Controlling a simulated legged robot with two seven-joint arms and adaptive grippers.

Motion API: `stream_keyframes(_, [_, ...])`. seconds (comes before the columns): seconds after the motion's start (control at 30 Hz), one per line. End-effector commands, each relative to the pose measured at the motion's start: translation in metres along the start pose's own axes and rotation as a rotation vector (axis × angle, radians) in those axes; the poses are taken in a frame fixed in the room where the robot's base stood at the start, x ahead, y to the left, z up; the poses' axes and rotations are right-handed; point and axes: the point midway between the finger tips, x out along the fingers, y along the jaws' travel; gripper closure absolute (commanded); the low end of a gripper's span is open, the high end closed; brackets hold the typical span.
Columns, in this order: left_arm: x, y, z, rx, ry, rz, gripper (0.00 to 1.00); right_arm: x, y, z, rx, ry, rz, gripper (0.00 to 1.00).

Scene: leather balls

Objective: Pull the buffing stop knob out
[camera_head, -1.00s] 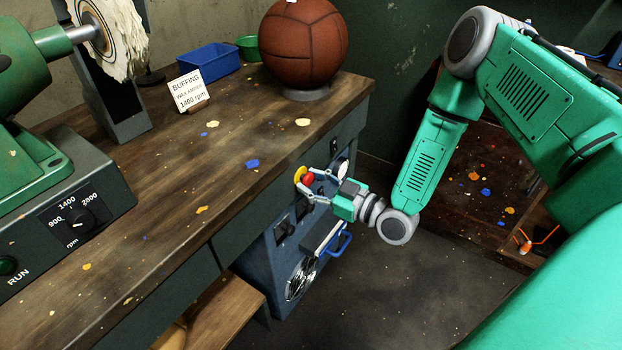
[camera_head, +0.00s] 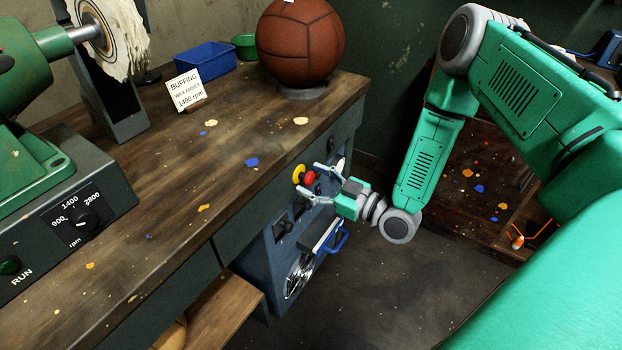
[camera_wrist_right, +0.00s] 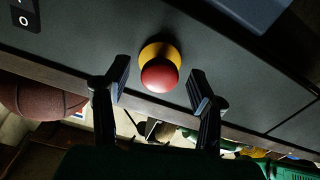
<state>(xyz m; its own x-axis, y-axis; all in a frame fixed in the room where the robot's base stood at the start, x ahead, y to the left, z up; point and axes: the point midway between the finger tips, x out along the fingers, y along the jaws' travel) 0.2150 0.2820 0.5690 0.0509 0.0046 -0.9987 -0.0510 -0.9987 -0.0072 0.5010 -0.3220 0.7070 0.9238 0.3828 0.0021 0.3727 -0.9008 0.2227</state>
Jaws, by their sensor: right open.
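The buffing stop knob (camera_head: 309,178) is a red round button on a yellow base, on the front face of the workbench below its top edge. It shows in the right wrist view (camera_wrist_right: 160,78) near the picture's middle. My right gripper (camera_head: 312,182) is open in front of the knob. In the right wrist view its two fingers (camera_wrist_right: 159,88) stand on either side of the red head, with a visible gap on each side. How deep the fingertips reach past the head is hard to tell. My left gripper is not in view.
The workbench (camera_head: 180,165) carries a brown leather ball (camera_head: 300,42), a buffing sign (camera_head: 187,92), a blue bin (camera_head: 205,60) and a green machine with a speed dial (camera_head: 84,219).

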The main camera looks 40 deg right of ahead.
Motion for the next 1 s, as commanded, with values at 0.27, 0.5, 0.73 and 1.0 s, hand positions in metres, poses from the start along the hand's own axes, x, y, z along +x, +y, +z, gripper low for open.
stream_keyframes(0.27, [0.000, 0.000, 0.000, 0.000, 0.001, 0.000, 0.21, -0.052, 0.000, 0.001, 0.003, -0.004, 0.001, 0.49])
stream_keyframes(0.5, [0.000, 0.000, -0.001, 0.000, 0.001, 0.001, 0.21, -0.097, -0.001, 0.001, 0.002, -0.002, 0.001, 0.49])
stream_keyframes(0.73, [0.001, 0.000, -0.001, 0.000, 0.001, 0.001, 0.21, -0.114, -0.001, 0.000, 0.000, 0.001, 0.001, 0.49])
stream_keyframes(1.0, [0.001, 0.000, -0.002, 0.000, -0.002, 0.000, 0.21, -0.115, -0.001, 0.000, 0.000, 0.001, 0.001, 0.49])
